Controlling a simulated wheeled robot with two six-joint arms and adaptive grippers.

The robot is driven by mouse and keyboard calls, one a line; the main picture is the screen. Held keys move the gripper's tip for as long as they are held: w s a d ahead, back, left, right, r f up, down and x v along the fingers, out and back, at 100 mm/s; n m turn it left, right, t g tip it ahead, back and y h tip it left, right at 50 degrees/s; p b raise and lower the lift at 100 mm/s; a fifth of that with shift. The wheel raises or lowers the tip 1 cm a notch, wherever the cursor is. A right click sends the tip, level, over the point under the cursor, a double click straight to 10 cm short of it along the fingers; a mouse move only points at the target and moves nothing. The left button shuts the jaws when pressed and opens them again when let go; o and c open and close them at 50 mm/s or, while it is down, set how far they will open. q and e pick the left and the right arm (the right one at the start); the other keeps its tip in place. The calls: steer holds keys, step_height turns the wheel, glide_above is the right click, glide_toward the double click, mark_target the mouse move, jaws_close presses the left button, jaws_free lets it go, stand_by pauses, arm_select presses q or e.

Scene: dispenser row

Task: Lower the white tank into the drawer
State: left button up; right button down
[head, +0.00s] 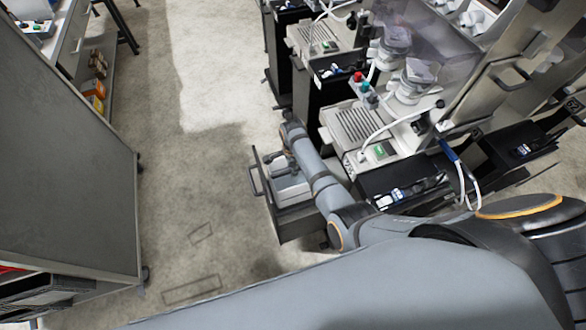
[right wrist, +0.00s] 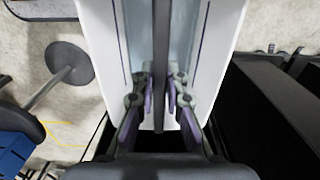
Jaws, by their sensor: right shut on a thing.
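The white tank (head: 291,190) is in the pulled-out dark drawer (head: 305,222), in the middle of the head view. Its top shows between the drawer walls; my arm covers part of it, and I cannot tell whether its underside touches the drawer floor. My right gripper (head: 277,158) is above the tank. In the right wrist view its fingers (right wrist: 160,92) are shut on the grey bar that runs across the top of the white tank (right wrist: 204,50). My left gripper is not in view.
The drawer's front handle (head: 254,180) faces the open floor (head: 190,180) at left. A dispenser with a grated top (head: 357,124) stands right of the drawer, with more units behind. A tall grey cabinet (head: 70,160) stands at far left.

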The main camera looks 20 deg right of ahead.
steer(key=shift+w+f+b, duration=0.1)
steer(key=shift+f+b, duration=1.35)
steer(key=shift+f, duration=0.55)
steer(key=c, duration=1.6)
jaws_free()
steer(key=shift+r, duration=0.1)
steer(key=shift+c, duration=0.2)
steer(key=o, duration=0.3)
steer(key=shift+s, duration=0.2)
step_height(320, 180, up, 12)
steer(key=shift+w, duration=0.1)
